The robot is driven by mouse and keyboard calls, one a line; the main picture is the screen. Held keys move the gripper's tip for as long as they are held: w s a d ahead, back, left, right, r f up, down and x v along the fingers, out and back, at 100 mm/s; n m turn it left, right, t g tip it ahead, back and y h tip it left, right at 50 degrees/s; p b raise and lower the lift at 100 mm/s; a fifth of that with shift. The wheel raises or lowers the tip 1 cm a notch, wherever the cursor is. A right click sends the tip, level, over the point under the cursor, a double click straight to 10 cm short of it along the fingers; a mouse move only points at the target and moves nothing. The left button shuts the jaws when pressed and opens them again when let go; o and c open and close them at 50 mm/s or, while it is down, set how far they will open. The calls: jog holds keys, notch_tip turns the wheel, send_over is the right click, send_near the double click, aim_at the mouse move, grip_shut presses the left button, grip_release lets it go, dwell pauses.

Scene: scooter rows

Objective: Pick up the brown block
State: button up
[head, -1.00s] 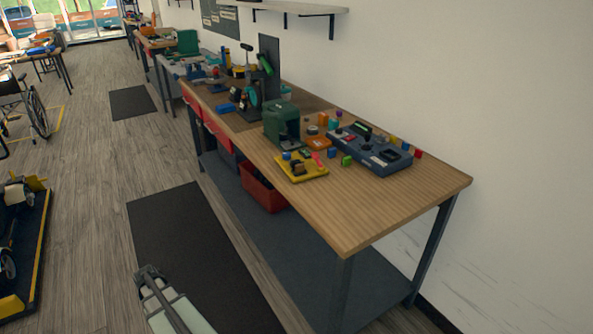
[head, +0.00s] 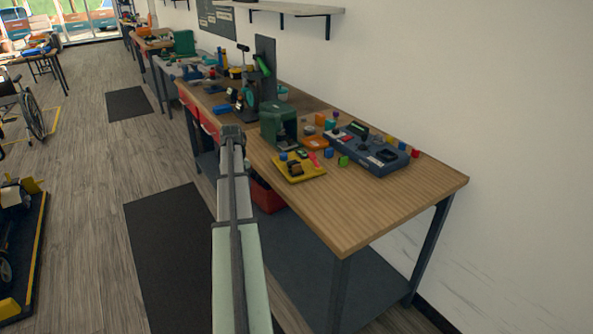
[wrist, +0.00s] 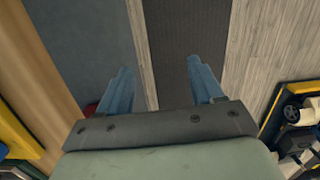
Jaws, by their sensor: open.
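A small brown block (head: 295,168) sits on the yellow tray (head: 312,172) near the front edge of the wooden workbench. It is small and its shape is hard to make out. My gripper (wrist: 160,88) shows in the wrist view with its two blue fingers apart and nothing between them. It is over the floor side of the bench, pointing towards the lower shelf and dark mat. The brown block is not clearly visible in the wrist view, where a piece of yellow (wrist: 14,140) shows at the left edge. In the head view my arm hides the fingers.
On the workbench (head: 400,200), a green machine (head: 279,126) stands just behind the tray. A blue-grey control panel (head: 368,150) and several small coloured blocks lie to its right. A red bin (head: 268,197) is on the lower shelf. The bench's near right end is bare.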

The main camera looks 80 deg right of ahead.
jog(key=s+d+r+m, duration=0.1)
jog(key=s+d+r, duration=0.6)
jog(key=s+r, duration=0.35)
jog(key=m+h, duration=0.1)
send_near(298, 166)
jog(key=shift+t, duration=0.3)
jog(key=f, duration=0.9)
jog(key=shift+s+a+f, duration=0.1)
jog(key=shift+s+f, duration=0.05)
jog(key=shift+s, duration=0.05)
jog(key=shift+c, duration=0.4)
jog(key=c, duration=1)
